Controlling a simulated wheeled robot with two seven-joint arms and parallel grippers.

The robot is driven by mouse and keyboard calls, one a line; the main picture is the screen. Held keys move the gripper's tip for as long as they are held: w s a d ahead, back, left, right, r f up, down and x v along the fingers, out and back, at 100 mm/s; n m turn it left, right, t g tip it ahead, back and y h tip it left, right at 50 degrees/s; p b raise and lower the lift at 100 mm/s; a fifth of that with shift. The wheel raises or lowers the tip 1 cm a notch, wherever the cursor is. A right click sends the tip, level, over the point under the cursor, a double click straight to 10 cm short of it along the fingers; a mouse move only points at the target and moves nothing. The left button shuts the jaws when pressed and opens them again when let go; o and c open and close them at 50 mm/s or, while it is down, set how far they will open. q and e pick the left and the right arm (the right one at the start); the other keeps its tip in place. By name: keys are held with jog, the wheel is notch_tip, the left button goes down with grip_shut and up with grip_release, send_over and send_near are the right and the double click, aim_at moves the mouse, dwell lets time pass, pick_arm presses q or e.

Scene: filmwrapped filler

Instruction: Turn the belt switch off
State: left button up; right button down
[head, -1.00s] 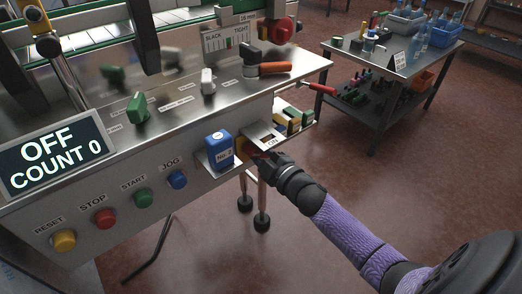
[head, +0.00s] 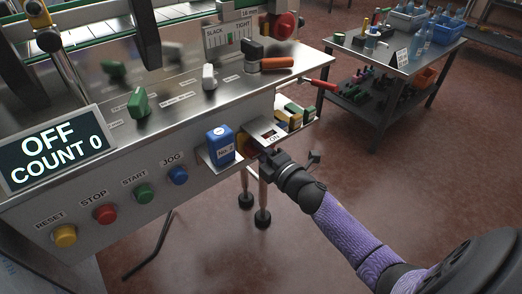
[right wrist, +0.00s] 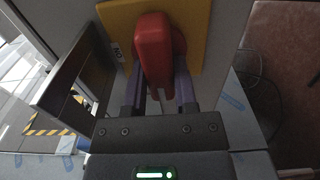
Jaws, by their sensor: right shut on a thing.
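The belt switch is a red handle (right wrist: 154,50) on a yellow plate (right wrist: 197,22), filling the top of the right wrist view. My right gripper (right wrist: 160,95) has its two fingers on either side of the red handle and is shut on it. The display (head: 57,152) reads OFF, COUNT 0. My left gripper is not in view.
A blue No. 2 block (head: 220,146) stands on a small ledge just left of the switch. Yellow, red, green and blue buttons line the front panel. An orange-handled lever (head: 277,63) is above. A side table (head: 392,60) stands at the right; floor between is clear.

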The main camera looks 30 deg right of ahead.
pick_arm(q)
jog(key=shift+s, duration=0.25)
pick_arm(e)
jog(key=shift+f, duration=0.1)
jog(key=shift+c, duration=2)
grip_release()
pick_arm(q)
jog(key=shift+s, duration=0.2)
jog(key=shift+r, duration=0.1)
pick_arm(e)
jog(key=shift+s, duration=0.1)
